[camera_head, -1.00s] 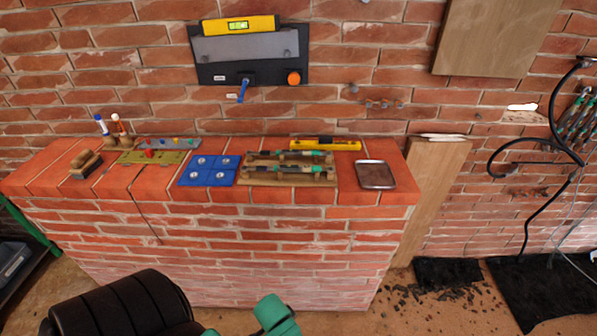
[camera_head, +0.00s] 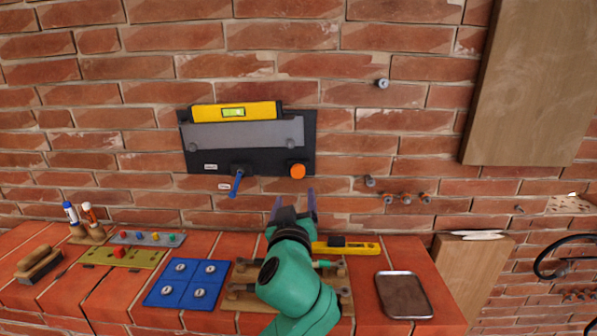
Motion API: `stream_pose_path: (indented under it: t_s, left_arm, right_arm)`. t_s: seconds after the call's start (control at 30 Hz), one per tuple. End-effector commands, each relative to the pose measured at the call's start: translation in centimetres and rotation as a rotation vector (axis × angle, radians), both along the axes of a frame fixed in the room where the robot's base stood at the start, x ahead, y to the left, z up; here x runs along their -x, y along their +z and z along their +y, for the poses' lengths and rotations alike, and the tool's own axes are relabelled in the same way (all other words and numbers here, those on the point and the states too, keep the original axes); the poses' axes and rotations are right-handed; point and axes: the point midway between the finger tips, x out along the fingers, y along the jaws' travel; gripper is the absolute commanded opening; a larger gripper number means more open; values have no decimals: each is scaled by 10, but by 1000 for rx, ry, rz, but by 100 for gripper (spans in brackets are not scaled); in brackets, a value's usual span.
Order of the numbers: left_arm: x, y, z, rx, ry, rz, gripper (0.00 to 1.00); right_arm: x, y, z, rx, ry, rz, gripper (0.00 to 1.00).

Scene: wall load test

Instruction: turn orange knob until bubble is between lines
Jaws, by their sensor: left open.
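The orange knob (camera_head: 298,171) sits at the lower right of a dark panel (camera_head: 200,161) on the brick wall. A yellow spirit level (camera_head: 210,112) with a green vial (camera_head: 233,112) lies along the panel's top; the bubble and lines are too small to judge. A blue lever (camera_head: 236,184) hangs from the panel's lower edge. My left gripper (camera_head: 295,200) is open, its two purple fingers pointing up at the wall just below the knob, apart from it in the picture. Nothing shows between the fingers. My right gripper is out of view.
A brick ledge (camera_head: 215,246) below holds blue tiles (camera_head: 187,282), a wooden rack partly hidden by my arm, a yellow tool (camera_head: 352,248), a metal tray (camera_head: 404,295) and a brush (camera_head: 39,264). Pegs (camera_head: 405,198) stick out of the wall to the right.

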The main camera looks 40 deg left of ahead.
Motion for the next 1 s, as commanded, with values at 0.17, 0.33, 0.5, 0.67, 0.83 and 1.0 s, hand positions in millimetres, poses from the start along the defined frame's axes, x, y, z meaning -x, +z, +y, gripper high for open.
stream_pose_path:
  t_s: [0.17,0.33,0.5,0.67,0.83,1.0]
  left_arm:
    - [-26,3,20,-3,1,6,76]
    - [-63,3,49,-3,2,7,76]
    - [-96,1,73,-1,0,7,76]
    - [-111,-2,84,1,-2,5,76]
    - [-113,-4,86,2,-3,5,76]
    - [-113,-4,85,2,-2,6,46]
  right_arm:
    - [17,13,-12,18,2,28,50]
    - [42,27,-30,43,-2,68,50]
    - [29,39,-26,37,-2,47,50]
    - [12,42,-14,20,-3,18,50]
    - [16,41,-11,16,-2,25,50]
    - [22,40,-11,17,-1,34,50]
